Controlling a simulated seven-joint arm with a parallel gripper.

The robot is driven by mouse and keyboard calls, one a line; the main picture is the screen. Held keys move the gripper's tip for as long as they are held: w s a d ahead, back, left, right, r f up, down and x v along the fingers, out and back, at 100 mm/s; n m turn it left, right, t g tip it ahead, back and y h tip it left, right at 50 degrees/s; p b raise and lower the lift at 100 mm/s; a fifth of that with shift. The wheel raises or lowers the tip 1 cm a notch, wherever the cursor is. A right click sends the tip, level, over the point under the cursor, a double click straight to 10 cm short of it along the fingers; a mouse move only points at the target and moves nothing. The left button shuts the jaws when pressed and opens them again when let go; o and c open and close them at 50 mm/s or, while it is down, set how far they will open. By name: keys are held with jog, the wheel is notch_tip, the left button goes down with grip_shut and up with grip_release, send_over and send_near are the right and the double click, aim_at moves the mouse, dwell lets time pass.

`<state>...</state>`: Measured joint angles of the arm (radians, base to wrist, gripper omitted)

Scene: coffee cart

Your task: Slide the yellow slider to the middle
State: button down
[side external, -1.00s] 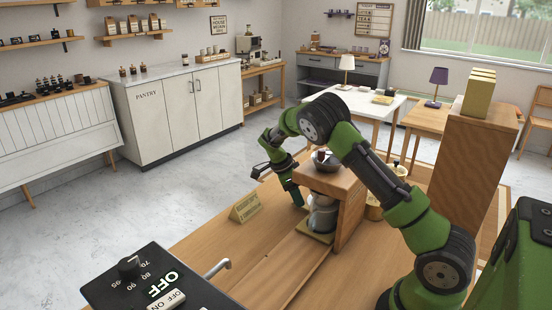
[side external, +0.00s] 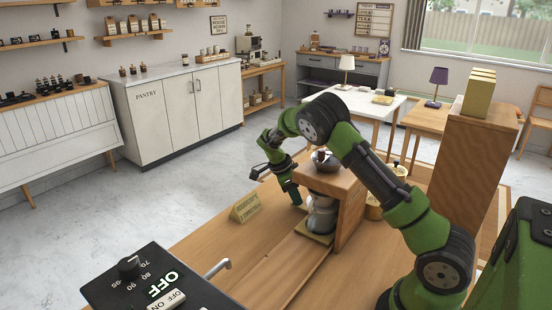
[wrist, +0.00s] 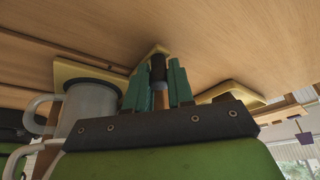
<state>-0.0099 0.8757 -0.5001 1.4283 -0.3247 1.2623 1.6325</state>
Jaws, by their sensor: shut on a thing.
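In the wrist view a dark upright knob (wrist: 158,68) stands between the teal fingers of my gripper (wrist: 159,88), which is shut on it. A yellow piece (wrist: 150,51) shows just behind the knob and seems to be the yellow slider; the fingers and knob hide most of it, and I cannot tell its place along its travel. In the side external view my gripper (side external: 294,194) points down low over the wooden counter, left of the small wooden stand (side external: 350,207). The slider cannot be made out there.
A metal mug (wrist: 88,106) on a yellow base (wrist: 62,72) stands close left of my fingers in the wrist view. Another yellow piece (wrist: 232,90) lies to the right. A folded sign (side external: 245,207) stands on the counter, with a black control box (side external: 110,290) at the front.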

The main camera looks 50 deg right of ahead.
jog(key=a, duration=1.7)
jog(key=shift+a, duration=0.2)
jog(key=c, duration=1)
grip_release()
jog(key=v, duration=1.7)
